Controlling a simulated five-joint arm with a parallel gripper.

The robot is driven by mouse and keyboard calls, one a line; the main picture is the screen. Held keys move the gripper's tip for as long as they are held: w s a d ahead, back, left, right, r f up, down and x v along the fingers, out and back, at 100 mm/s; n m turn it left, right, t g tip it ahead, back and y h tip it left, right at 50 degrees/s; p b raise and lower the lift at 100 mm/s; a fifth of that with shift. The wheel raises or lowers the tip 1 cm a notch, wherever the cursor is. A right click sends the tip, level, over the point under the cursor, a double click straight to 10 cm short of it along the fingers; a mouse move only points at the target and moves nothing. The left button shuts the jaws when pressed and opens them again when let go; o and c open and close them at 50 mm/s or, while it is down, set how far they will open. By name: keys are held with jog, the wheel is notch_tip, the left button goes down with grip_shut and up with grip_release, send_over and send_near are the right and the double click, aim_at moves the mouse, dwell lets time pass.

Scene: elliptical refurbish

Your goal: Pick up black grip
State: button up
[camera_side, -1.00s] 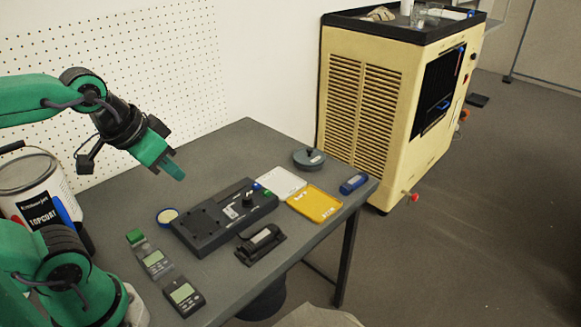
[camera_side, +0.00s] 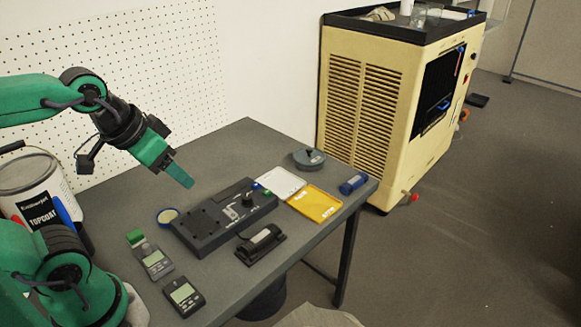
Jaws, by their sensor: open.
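A black grip (camera_side: 261,238), a dark rounded piece on a black base, lies on the grey table in front of the black control panel (camera_side: 222,217). It appears to be the black grip of the task; the line between piece and base is hard to make out. My gripper (camera_side: 180,173), with green fingers, is open and empty. It hangs above the table's back left part, to the left of the grip and well apart from it. One finger mostly hides the other.
Two small meters (camera_side: 184,296) lie at the table's front left. A white tray (camera_side: 281,181), yellow tray (camera_side: 315,205), grey round disc (camera_side: 309,158) and blue cylinder (camera_side: 354,183) sit to the right. A paint can (camera_side: 32,185) stands at left. The table's back middle is clear.

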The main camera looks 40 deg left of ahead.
jog(key=shift+w, duration=0.1)
jog(key=g, duration=0.5)
send_near(261, 236)
jog(key=shift+a+f, duration=0.1)
jog(key=shift+a, duration=0.1)
jog(key=shift+w+d+f+g, duration=0.2)
jog(key=shift+f+g, duration=0.1)
jog(key=shift+f, duration=0.25)
jog(key=shift+f, duration=0.15)
jog(key=shift+f, duration=1.2)
jog(key=shift+f, duration=0.1)
